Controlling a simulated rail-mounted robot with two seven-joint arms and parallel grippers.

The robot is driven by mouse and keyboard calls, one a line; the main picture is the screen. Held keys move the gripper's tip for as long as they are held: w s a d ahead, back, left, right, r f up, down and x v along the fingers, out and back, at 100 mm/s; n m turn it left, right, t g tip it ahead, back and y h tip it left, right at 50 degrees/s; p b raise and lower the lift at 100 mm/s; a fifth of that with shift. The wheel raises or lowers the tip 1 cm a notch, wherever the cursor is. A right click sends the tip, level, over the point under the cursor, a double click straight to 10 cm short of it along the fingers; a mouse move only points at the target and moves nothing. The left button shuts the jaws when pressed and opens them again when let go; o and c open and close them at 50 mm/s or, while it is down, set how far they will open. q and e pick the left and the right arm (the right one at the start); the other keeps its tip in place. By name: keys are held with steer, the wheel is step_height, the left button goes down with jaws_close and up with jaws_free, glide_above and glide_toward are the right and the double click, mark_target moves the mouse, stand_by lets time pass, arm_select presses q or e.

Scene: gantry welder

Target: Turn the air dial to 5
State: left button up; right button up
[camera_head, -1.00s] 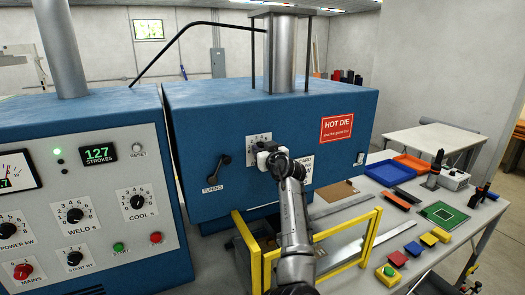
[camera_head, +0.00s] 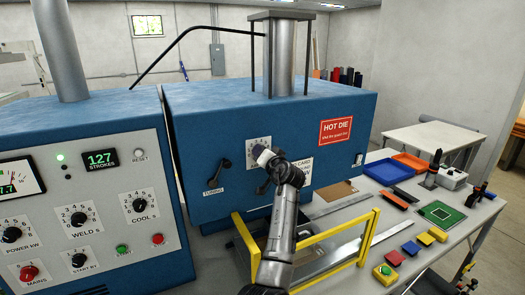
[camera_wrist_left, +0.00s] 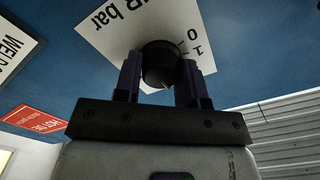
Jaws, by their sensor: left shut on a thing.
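The air dial is a black knob on a white plate (camera_head: 257,142) on the front of the blue press head; in the head view my gripper hides the knob. In the left wrist view the knob (camera_wrist_left: 160,62) sits between my two fingers, and its plate (camera_wrist_left: 100,40) shows "bar" and the numbers 0 and 1. My left gripper (camera_head: 263,156) is shut on the knob; it also shows in the left wrist view (camera_wrist_left: 160,78). The pointer's setting cannot be read. My right gripper is not in view.
The black tuning lever (camera_head: 222,168) is just left of the dial. A yellow guard frame (camera_head: 345,246) stands below my arm. The control panel (camera_head: 105,215) with other knobs is at the left. The table at right holds trays (camera_head: 388,173) and colored blocks.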

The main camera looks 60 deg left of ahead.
arm_select(q)
steer(key=shift+f+m+p, duration=0.1)
steer(key=shift+m+p, duration=2.85)
steer(key=shift+m, duration=1.45)
steer(key=shift+w, duration=0.1)
steer(key=o, duration=0.9)
